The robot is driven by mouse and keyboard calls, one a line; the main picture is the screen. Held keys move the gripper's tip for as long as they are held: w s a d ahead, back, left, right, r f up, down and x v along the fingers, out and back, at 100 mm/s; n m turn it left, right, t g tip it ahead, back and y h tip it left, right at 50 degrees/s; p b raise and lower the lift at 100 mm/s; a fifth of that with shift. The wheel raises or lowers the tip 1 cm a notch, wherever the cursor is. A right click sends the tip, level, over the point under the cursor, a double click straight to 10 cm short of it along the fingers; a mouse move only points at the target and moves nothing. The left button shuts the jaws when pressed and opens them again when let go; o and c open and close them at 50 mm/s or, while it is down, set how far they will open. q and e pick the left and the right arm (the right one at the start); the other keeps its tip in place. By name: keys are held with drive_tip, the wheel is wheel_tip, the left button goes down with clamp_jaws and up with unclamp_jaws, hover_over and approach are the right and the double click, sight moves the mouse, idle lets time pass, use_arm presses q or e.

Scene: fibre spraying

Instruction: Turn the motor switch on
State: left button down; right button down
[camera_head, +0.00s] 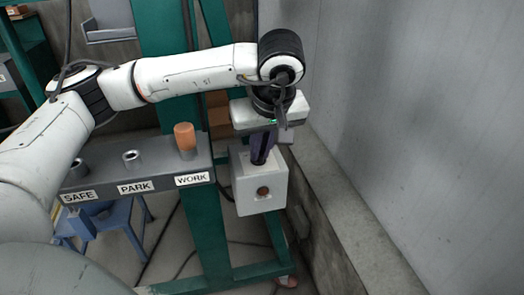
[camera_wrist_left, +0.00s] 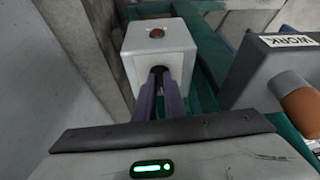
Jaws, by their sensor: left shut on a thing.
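A white switch box (camera_head: 250,198) is mounted on the green post and has a round brown button (camera_head: 263,192) on its front face. In the left wrist view the box (camera_wrist_left: 180,38) shows the brown button (camera_wrist_left: 156,33) on one face and a dark round part, the motor switch (camera_wrist_left: 157,70), on the face towards me. My left gripper (camera_head: 262,158) points down at the top of the box. Its two dark fingers are close together, shut on the switch, which they mostly hide. My right gripper is in neither view.
A grey panel (camera_head: 110,187) left of the box has sockets marked SAFE, PARK and WORK; an orange-brown peg (camera_head: 185,138) stands at WORK. A concrete wall (camera_head: 420,120) rises close on the right. A blue stool (camera_head: 125,218) is below the panel.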

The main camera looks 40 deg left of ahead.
use_arm(q)
drive_tip(key=m, duration=0.1)
drive_tip(key=m+b, duration=0.1)
drive_tip(key=m+t+h, duration=0.1)
drive_tip(key=shift+s+a+f+m, duration=0.15)
drive_tip(key=shift+s+a+m, duration=0.05)
drive_tip(key=shift+a+m, duration=0.1)
drive_tip(key=m+h+b, duration=0.1)
drive_tip(key=m, duration=0.1)
drive_tip(key=shift+m, duration=0.4)
drive_tip(key=shift+s+a+m+h+b, duration=0.1)
drive_tip(key=shift+m+h+b, duration=0.25)
drive_tip(key=shift+m, duration=0.25)
drive_tip(key=c, duration=1.8)
unclamp_jaws()
drive_tip(key=shift+c, duration=0.2)
